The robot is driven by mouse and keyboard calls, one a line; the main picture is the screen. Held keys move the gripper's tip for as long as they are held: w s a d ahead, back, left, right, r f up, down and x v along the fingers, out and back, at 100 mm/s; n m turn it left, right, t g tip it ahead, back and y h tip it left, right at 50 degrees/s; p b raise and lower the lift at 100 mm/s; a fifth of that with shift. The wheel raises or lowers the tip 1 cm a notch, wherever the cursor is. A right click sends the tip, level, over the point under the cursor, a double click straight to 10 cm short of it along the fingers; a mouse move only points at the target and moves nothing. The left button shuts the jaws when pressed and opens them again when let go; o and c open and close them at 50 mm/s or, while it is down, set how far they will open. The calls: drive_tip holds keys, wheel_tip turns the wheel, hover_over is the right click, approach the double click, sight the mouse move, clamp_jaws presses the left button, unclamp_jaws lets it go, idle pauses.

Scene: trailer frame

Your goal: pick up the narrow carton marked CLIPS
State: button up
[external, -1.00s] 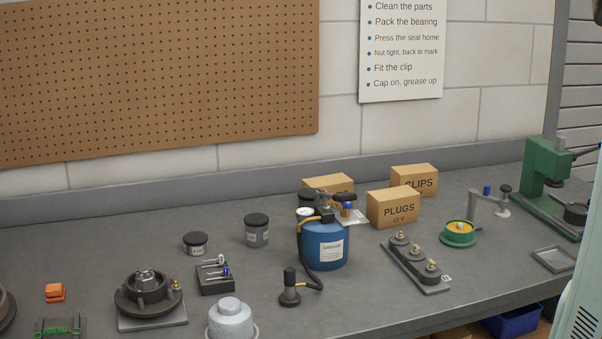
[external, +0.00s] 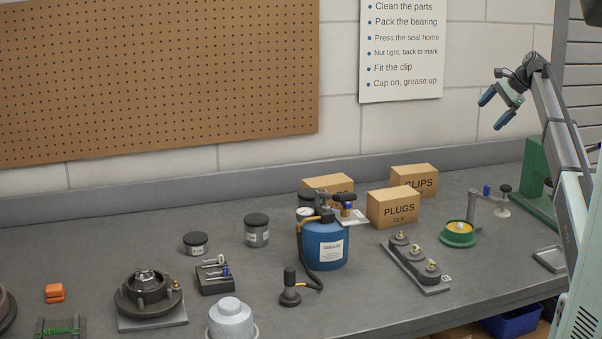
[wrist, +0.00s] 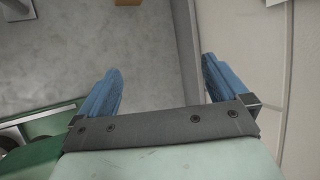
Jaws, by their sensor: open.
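The carton marked CLIPS (external: 418,183) is a tan box at the back of the bench in the external view. My gripper (external: 493,112) has blue fingers, open and empty, high above the right rear of the bench, to the right of and above the CLIPS carton. In the wrist view my gripper (wrist: 160,85) shows its two blue fingers spread apart with nothing between them. A sliver of a tan box shows at the wrist view's top edge; I cannot tell which carton.
A third carton (external: 328,184) stands left of the PLUGS carton, partly behind the blue grease canister (external: 325,244). A green press (external: 538,180) stands at the right. A grey stand (external: 478,205) and green spool (external: 459,233) are right of the cartons. The back wall is close behind.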

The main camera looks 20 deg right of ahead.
drive_tip(key=w+a+f+g+h, duration=0.1)
drive_tip(key=w+a+f+g, duration=0.15)
drive_tip(key=a, duration=0.45)
drive_tip(key=w+a+f+g+h, duration=0.1)
drive_tip(key=a+f, duration=0.2)
drive_tip(key=a, duration=0.3)
drive_tip(key=m+g+h, duration=0.2)
drive_tip(key=h, duration=0.1)
approach(413, 184)
drive_tip(key=shift+t, duration=0.25)
drive_tip(key=w+d+r, duration=0.2)
drive_tip(key=w, duration=0.1)
drive_tip(key=shift+d, duration=0.15)
wheel_tip(413, 184, down, 14)
drive_tip(key=shift+r, duration=0.1)
drive_tip(key=shift+c, duration=0.5)
drive_tip(key=c, duration=1)
